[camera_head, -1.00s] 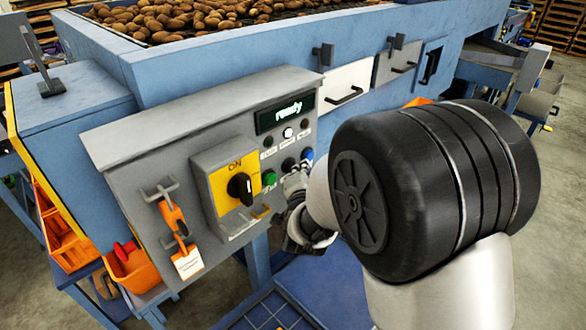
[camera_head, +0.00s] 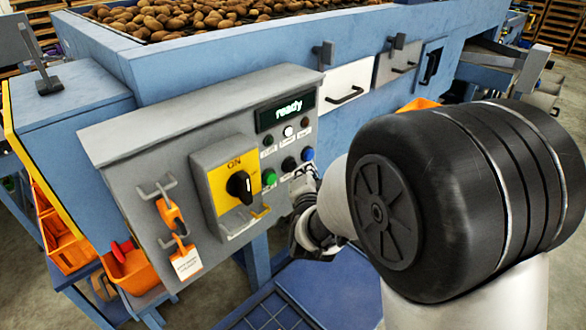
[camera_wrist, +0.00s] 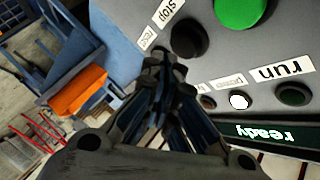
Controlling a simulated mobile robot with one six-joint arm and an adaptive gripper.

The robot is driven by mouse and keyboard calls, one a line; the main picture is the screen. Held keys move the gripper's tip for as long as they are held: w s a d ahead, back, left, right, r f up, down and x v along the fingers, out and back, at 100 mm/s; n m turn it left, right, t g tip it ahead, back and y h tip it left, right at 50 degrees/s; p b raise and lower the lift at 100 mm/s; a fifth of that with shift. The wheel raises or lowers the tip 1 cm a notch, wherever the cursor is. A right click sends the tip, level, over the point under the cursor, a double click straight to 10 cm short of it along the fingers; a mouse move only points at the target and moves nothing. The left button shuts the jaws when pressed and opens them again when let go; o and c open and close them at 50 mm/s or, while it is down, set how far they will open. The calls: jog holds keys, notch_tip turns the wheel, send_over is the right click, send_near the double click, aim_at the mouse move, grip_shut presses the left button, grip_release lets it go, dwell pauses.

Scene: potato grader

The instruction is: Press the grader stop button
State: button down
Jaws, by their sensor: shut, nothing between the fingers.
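The grader panel (camera_head: 215,125) carries a row of buttons: a green one (camera_head: 269,177), a black one (camera_head: 288,164) and a blue one (camera_head: 307,154). In the wrist view the black button (camera_wrist: 188,38) is beside a label reading "stop" (camera_wrist: 168,12), with the green button (camera_wrist: 240,10) farther along. My gripper (camera_wrist: 168,68) is shut and empty, its tips close to the black button in that view; contact cannot be told. In the head view my gripper (camera_head: 304,182) is just below and right of the black button. The blue button is hidden in the wrist view.
The display (camera_head: 285,112) reads "ready" and a white lamp (camera_head: 288,132) is lit below it. A black rotary switch (camera_head: 239,187) on a yellow plate points at ON. An orange padlock and tag (camera_head: 186,262) hang left. Potatoes (camera_head: 180,15) lie behind.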

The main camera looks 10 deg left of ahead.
jog(key=s+d+b, duration=0.1)
jog(key=d, duration=0.1)
jog(key=s+d+b, duration=0.1)
jog(key=s+d, duration=0.1)
dwell(0.4)
dwell(0.5)
jog(key=s+d+n+g, duration=0.3)
jog(key=s+d, duration=0.2)
jog(key=s, duration=0.6)
jog(key=s+d+r+n+g+h, duration=0.1)
jog(key=s+d+n+g, duration=0.2)
jog(key=s, duration=0.8)
jog(key=s+d+n+g+h, duration=0.1)
jog(key=s+d+n+g, duration=0.3)
jog(key=s+d, duration=0.3)
jog(key=s, duration=0.3)
jog(key=shift+s+r+g, duration=0.2)
jog(key=shift+s+g, duration=0.1)
jog(key=shift+s, duration=0.1)
